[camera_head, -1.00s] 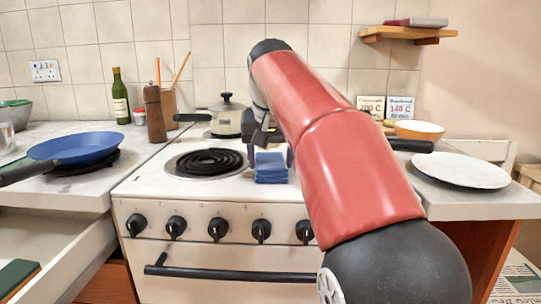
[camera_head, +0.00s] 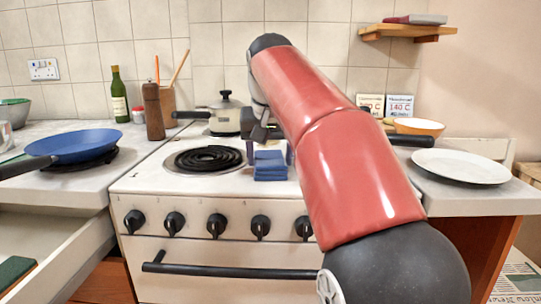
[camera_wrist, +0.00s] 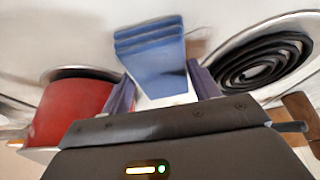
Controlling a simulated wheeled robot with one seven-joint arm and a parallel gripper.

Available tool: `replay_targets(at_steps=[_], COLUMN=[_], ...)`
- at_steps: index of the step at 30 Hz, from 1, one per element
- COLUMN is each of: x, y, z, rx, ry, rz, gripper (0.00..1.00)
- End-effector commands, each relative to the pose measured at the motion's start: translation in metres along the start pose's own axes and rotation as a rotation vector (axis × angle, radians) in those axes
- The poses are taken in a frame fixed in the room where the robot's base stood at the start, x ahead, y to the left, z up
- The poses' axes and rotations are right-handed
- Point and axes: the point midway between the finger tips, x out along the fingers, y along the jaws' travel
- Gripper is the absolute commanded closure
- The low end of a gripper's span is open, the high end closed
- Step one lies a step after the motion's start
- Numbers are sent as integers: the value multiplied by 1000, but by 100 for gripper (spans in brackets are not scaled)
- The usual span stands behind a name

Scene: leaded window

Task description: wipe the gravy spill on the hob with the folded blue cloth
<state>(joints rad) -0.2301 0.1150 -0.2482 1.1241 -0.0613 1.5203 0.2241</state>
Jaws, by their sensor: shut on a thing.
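The folded blue cloth (camera_head: 270,172) shows as a stack of layers at the front middle of the hob (camera_head: 225,186), right of the front-left coil. My gripper (camera_head: 270,150) is shut on it from above; it also shows in the wrist view (camera_wrist: 160,86). In that view the cloth (camera_wrist: 151,58) is between the two fingers, close over the white hob top. I cannot tell whether it touches the hob. A faint brown smear (camera_wrist: 196,48) beside the cloth may be the gravy spill. I cannot make out the spill in the head view.
A black coil (camera_head: 208,159) is left of the cloth. A lidded cream pot (camera_head: 226,117) stands behind. A red pot-like thing (camera_wrist: 68,112) is on the cloth's other side. A blue pan (camera_head: 75,146) is on the left counter, a white plate (camera_head: 461,167) on the right. A drawer (camera_head: 60,245) stands open.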

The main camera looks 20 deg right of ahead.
Motion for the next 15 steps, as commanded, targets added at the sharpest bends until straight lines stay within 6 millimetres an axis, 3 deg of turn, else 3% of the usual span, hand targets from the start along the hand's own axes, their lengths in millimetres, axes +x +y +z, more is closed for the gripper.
replay_targets(at_steps=[15], x=[-11], y=[-3], z=[30], rx=[-2], ry=[-6], rz=[0], gripper=[57])
